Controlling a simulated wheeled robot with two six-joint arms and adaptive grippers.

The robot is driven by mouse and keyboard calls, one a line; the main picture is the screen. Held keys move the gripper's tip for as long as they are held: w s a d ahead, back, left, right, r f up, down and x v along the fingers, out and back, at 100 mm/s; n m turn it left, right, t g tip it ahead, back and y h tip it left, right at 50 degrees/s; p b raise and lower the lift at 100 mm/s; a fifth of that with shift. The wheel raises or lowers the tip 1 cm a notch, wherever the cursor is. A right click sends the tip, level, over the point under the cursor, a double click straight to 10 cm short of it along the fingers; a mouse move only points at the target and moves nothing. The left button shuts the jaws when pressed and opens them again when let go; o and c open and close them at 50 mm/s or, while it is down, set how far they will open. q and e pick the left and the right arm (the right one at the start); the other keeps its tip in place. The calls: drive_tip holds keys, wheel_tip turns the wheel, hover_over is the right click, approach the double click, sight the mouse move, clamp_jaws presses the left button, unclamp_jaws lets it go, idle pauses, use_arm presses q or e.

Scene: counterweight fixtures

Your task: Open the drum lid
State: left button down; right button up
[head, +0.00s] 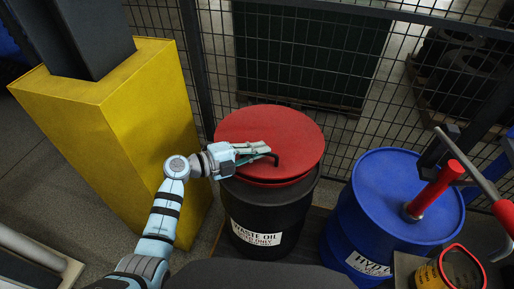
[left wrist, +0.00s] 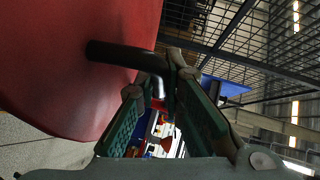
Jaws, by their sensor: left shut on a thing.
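The black waste oil drum (head: 262,215) stands upright with a white label on its front. Its round red lid (head: 285,125) sits on top; a second red edge shows under the lid's front, and I cannot tell how far the lid is raised. A dark bent handle (head: 276,158) is on the lid. My left gripper (head: 262,150) reaches over the lid from the left and is shut on the handle. In the left wrist view the handle (left wrist: 115,54) runs from the red lid (left wrist: 70,60) to between the fingertips. My right gripper is not in view.
A blue drum (head: 380,185) with a red-handled pump (head: 435,188) stands close on the right. A yellow column guard (head: 120,120) is at the left. A wire mesh fence (head: 350,60) runs behind the drums. A yellow and red container (head: 440,273) is at the lower right.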

use_arm(q)
drive_tip(key=w+r+n+g+y+p, duration=0.1)
drive_tip(key=w+r+p, duration=0.2)
drive_tip(key=r+p, duration=0.3)
drive_tip(key=w+d+r+n+g+p, duration=0.1)
drive_tip(key=w+r+p, duration=0.3)
drive_tip(key=r+p, duration=0.2)
drive_tip(key=shift+w+d+r+n+g+y, duration=0.2)
drive_tip(key=shift+w+r+n+g+y, duration=0.15)
drive_tip(key=shift+r, duration=0.7)
drive_tip(key=shift+s, duration=0.1)
drive_tip(key=c, duration=1.7)
unclamp_jaws()
drive_tip(key=shift+a, duration=0.1)
drive_tip(key=v, duration=1.2)
drive_tip(key=shift+s, duration=0.1)
